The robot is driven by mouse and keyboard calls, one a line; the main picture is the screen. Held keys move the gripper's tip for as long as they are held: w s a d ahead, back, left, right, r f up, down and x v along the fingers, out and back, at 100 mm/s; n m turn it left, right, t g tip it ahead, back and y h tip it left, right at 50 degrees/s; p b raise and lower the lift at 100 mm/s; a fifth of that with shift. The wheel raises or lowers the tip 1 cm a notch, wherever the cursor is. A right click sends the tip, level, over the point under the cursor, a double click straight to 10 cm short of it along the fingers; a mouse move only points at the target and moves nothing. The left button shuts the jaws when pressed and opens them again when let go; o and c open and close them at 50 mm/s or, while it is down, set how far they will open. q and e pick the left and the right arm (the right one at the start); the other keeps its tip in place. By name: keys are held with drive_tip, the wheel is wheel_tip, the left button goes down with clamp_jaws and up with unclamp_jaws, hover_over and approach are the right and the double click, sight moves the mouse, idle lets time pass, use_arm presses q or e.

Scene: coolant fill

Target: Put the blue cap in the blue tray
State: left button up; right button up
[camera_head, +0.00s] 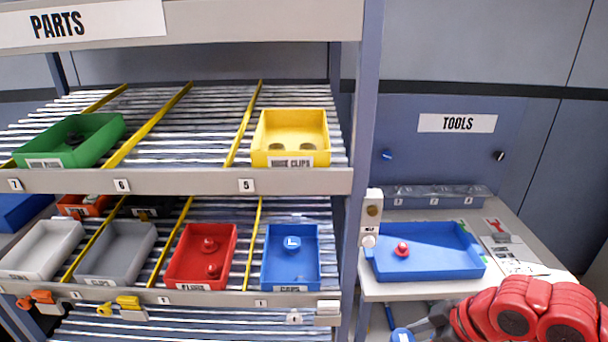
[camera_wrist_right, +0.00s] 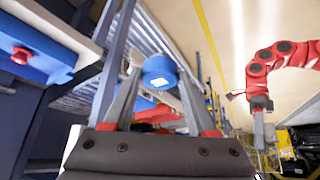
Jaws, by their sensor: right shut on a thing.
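My right gripper (camera_wrist_right: 157,78) is shut on a blue cap (camera_wrist_right: 158,70) with a white mark, held between its fingertips. In the head view this held cap (camera_head: 402,335) shows at the bottom edge, in front of and below the white table. The blue tray (camera_head: 440,270) lies on that table with a red plug (camera_head: 402,249) inside; the tray also shows at upper left in the right wrist view (camera_wrist_right: 50,55). Another blue cap (camera_head: 292,243) sits in the blue CAPS bin (camera_head: 290,272). My left gripper (camera_wrist_right: 263,130) hangs at right in the wrist view; its jaws are unclear.
The shelf post (camera_head: 362,150) stands left of the white table (camera_head: 380,288). A red bin (camera_head: 180,265) with red plugs, grey bins, a yellow bin (camera_head: 290,125) and a green bin (camera_head: 95,135) fill the rack. Cards (camera_head: 510,250) lie right of the tray. The tray's middle and right are free.

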drive_tip(key=w+a+f+m+t+h, duration=0.1)
drive_tip(key=w+f+m+h, duration=0.1)
drive_tip(key=w+f+m, duration=0.3)
drive_tip(key=w+a+f+m+t+h, duration=0.1)
drive_tip(key=w+a+f+m+h, duration=0.1)
drive_tip(key=w+f+m, duration=0.3)
drive_tip(key=w+f+h, duration=0.1)
drive_tip(key=w+f, duration=0.2)
drive_tip(key=w, duration=0.2)
drive_tip(key=shift+a+m+t, duration=0.25)
drive_tip(key=shift+m+t, duration=0.05)
drive_tip(key=shift+m, duration=0.1)
